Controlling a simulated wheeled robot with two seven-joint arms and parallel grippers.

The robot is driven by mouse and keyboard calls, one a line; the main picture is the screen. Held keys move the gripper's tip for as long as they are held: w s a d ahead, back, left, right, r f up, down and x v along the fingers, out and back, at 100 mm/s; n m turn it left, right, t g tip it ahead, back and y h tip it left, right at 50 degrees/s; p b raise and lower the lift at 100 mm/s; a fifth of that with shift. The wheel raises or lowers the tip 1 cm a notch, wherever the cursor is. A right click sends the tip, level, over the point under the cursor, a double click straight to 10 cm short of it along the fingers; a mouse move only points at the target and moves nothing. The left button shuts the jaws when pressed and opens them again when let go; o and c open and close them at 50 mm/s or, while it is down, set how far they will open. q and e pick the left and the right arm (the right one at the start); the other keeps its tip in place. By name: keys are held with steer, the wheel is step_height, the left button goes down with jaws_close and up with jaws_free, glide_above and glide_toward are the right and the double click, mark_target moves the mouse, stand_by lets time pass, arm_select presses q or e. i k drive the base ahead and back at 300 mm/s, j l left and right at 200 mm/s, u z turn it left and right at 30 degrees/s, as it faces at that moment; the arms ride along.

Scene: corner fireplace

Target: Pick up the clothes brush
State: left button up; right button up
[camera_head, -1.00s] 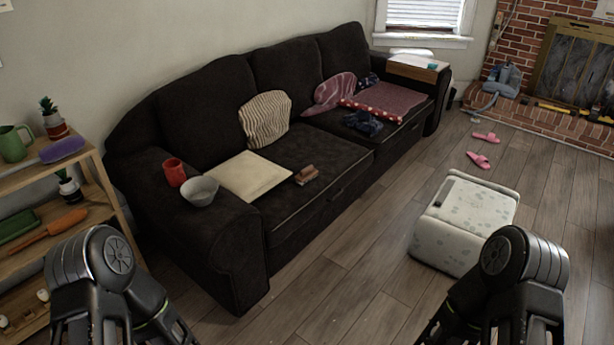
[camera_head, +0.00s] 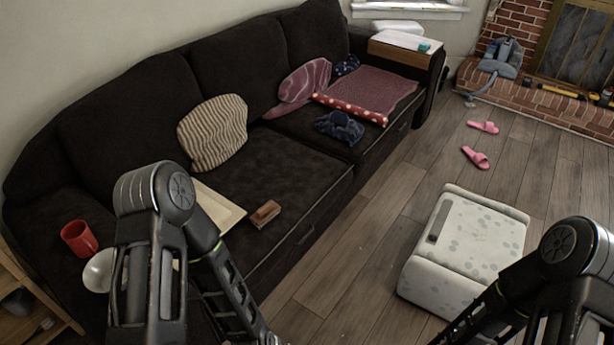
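The clothes brush (camera_head: 265,214) looks like a small brown wooden block with a paler lower part. It lies on the dark sofa seat (camera_head: 300,180), near the front edge and just right of a flat cream board or cushion (camera_head: 219,207). My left arm comes in from below and covers part of that cushion and the sofa's near arm. Its forearm reaches down to the bottom edge, and its fingers are out of the picture. My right arm is at the lower right, and its fingers are also out of view. Neither arm touches the brush.
A striped pillow (camera_head: 213,133) and folded clothes (camera_head: 340,127) lie farther along. A white patterned ottoman (camera_head: 470,250) stands on the floor. Pink slippers (camera_head: 476,157) lie beyond it.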

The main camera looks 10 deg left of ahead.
mark_target(266, 212)
steer(key=i+z, duration=0.15)
steer(key=i, duration=0.3)
steer(key=i+j+z, duration=0.1)
steer(key=i, duration=0.4)
steer(key=i+j, duration=0.35)
steer(key=j, duration=0.15)
